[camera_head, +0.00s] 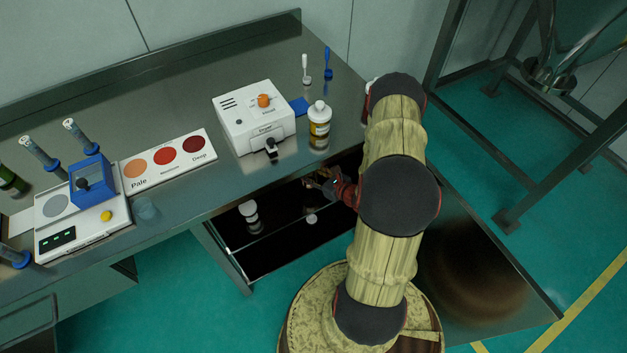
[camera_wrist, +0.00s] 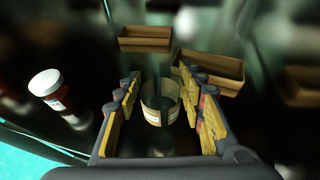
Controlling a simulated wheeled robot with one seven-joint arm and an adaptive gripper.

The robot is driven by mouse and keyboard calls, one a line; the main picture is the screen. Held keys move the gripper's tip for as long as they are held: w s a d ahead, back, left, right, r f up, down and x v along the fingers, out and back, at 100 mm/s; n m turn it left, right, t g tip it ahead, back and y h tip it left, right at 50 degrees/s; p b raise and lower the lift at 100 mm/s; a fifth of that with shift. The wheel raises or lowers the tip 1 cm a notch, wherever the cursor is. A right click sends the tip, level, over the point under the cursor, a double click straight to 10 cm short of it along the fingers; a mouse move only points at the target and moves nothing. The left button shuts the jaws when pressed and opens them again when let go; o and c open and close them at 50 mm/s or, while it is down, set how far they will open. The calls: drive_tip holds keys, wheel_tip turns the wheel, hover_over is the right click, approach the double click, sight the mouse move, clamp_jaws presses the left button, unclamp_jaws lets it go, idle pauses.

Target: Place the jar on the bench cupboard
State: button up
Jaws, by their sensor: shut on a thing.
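My gripper (camera_head: 322,183) reaches into the dark opening of the bench cupboard (camera_head: 278,250), below the bench top. In the wrist view, my gripper (camera_wrist: 161,88) has its yellow-padded fingers on either side of a cream, round jar (camera_wrist: 152,116) with a pale label, and is shut on it. I cannot tell whether the jar touches the cupboard surface. In the head view my gripper and arm largely hide this jar. A second jar with a white lid and dark red body (camera_wrist: 48,92) stands to the left; it also shows in the head view (camera_head: 250,212).
Two brown open trays (camera_wrist: 145,42) (camera_wrist: 208,76) lie beyond the fingers. A small white round thing (camera_head: 311,218) is in the cupboard. The bench top (camera_head: 225,185) holds a white device (camera_head: 253,117), a yellow-labelled bottle (camera_head: 319,122) and a colour card (camera_head: 168,160) above the opening.

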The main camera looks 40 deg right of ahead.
sight(315, 177)
drive_tip(key=shift+w+d+f+b, duration=0.2)
drive_tip(key=shift+d+f+b, duration=0.3)
drive_tip(key=shift+f, duration=0.6)
drive_tip(key=shift+w+d+f+b, duration=0.15)
drive_tip(key=shift+d+f+b, duration=0.35)
drive_tip(key=shift+f, duration=0.65)
drive_tip(key=shift+w+d+f+b, duration=0.2)
drive_tip(key=shift+d+f+b, duration=0.25)
drive_tip(key=shift+f, duration=0.65)
drive_tip(key=shift+f, duration=0.1)
drive_tip(key=o, duration=1.1)
drive_tip(key=shift+o, duration=0.2)
drive_tip(key=p+v, duration=0.4)
drive_tip(key=v, duration=0.8)
